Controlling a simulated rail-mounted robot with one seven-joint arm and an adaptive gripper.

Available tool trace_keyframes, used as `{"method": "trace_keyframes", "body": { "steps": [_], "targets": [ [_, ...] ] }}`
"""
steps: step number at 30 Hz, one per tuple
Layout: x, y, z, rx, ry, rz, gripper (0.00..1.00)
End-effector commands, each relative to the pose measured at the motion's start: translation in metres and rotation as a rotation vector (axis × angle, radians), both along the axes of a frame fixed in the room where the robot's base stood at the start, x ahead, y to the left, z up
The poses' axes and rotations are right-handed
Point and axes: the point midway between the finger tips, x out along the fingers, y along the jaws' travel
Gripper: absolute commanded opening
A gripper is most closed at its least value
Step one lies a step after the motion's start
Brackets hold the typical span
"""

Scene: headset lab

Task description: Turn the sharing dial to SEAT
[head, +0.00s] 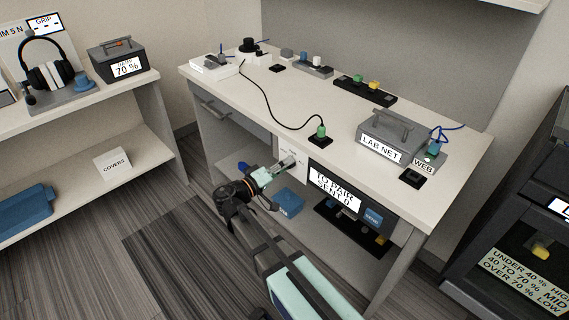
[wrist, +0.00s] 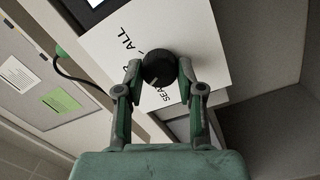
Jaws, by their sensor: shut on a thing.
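The sharing dial (wrist: 159,68) is a round black knob on a white panel (wrist: 200,40) in the wrist view. The panel also shows in the head view (head: 292,150), on the front of the bench. "ALL" reads on the panel to the upper left of the dial. Part of "SEAT" shows just below it, and another label between them is mostly hidden. My gripper (wrist: 160,72) has its two fingers closed on opposite sides of the dial. In the head view my gripper (head: 284,166) is against the panel, hiding the dial.
A screen (head: 335,188) reading "TO PAIR SENT 0" is right of the panel. A drawer (head: 228,122) is to its left. A blue box (head: 288,201) sits on the shelf below. The bench top (head: 250,90) holds several devices and a black cable. The floor in front is open.

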Motion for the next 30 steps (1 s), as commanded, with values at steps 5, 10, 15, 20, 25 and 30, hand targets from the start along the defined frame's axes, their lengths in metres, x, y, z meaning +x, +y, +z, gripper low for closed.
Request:
{"method": "trace_keyframes", "body": {
  "steps": [5, 10, 15, 20, 25, 30],
  "targets": [
    [0.0004, -0.0005, 0.0018, -0.122, 0.116, -0.001, 0.03],
    [0.0004, -0.0007, 0.0019, -0.231, 0.221, -0.001, 0.03],
    [0.0002, -0.0009, 0.0008, -0.322, 0.311, -0.001, 0.03],
    [0.0001, -0.0010, 0.0005, -0.386, 0.371, -0.002, 0.03],
    [0.0001, -0.0010, -0.0003, -0.428, 0.411, -0.002, 0.03],
    [0.0001, -0.0010, -0.0010, -0.447, 0.428, -0.001, 0.03]
  ]
}}
